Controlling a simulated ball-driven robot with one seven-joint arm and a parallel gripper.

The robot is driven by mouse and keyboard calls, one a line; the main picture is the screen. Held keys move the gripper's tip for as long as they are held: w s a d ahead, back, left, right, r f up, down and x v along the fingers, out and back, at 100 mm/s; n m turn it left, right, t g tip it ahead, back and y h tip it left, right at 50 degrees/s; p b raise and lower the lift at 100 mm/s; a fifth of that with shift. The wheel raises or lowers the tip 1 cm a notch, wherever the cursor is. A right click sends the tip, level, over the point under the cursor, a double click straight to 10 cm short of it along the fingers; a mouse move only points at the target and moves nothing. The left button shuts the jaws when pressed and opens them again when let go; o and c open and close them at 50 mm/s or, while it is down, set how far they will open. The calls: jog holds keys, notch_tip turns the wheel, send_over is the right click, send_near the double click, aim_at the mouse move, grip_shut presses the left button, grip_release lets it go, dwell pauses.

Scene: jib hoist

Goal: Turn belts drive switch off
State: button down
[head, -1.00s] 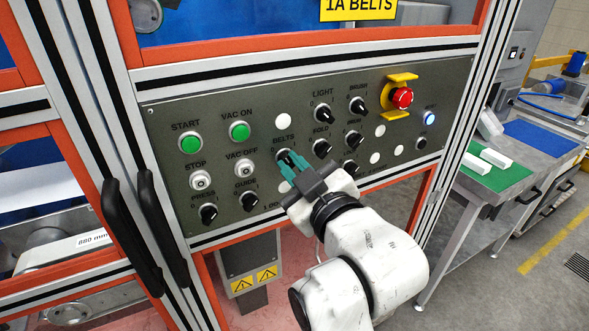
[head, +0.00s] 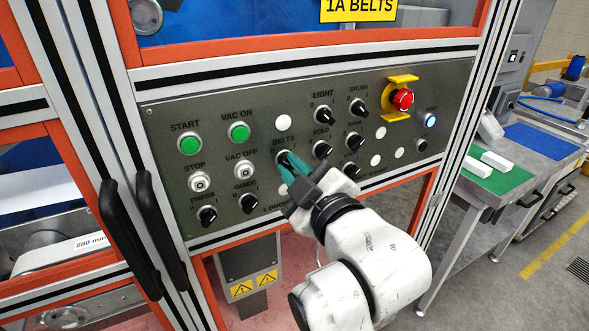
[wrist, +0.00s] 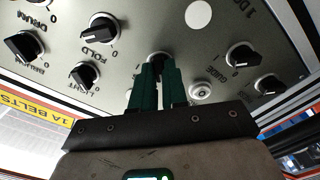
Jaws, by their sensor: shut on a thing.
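The belts drive switch (head: 283,157) is a black rotary knob under the BELTS label on the dark grey control panel (head: 225,105). My gripper (head: 287,165) has its green fingers at this knob and is shut on it. In the wrist view the two green fingertips (wrist: 157,64) close around the knob (wrist: 158,57), which is mostly hidden between them. Which way the knob points cannot be told.
Nearby knobs include FOLD (wrist: 99,29) and GUIDE (head: 248,203). A green VAC ON button (head: 239,131) and a white VAC OFF button (head: 244,171) lie to the left. A red emergency stop (head: 402,98) sits upper right. Black door handles (head: 128,225) stand out at left.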

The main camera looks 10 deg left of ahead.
jog(key=c, duration=1.1)
grip_release()
jog(key=shift+c, duration=0.2)
jog(key=b+v, duration=0.2)
jog(key=v, duration=0.8)
jog(key=shift+s+d, duration=0.25)
jog(key=shift+s, duration=0.1)
jog(key=s+d+f+m+g+h, duration=0.25)
jog(key=d+f, duration=0.25)
jog(key=f, duration=0.3)
jog(key=s+d+f+m+g+h, duration=0.1)
jog(key=d+f+m+h, duration=0.15)
jog(key=d+f, duration=0.45)
jog(key=s+d+f+m+g+h, duration=0.15)
jog(key=f+m, duration=0.25)
jog(key=f, duration=0.6)
jog(key=s+d+f+m+g+h, duration=0.2)
jog(key=s+d+f, duration=0.4)
jog(key=s, duration=0.4)
jog(key=s+d+f+m+g+h, duration=0.1)
jog(key=s+d+f+m+g, duration=0.4)
jog(key=s+d+f+g, duration=0.2)
jog(key=s+f, duration=0.2)
jog(key=s, duration=0.1)
jog(key=shift+s+d+f+h, duration=0.2)
jog(key=shift+s+f+h, duration=0.1)
jog(key=shift+h, duration=0.05)
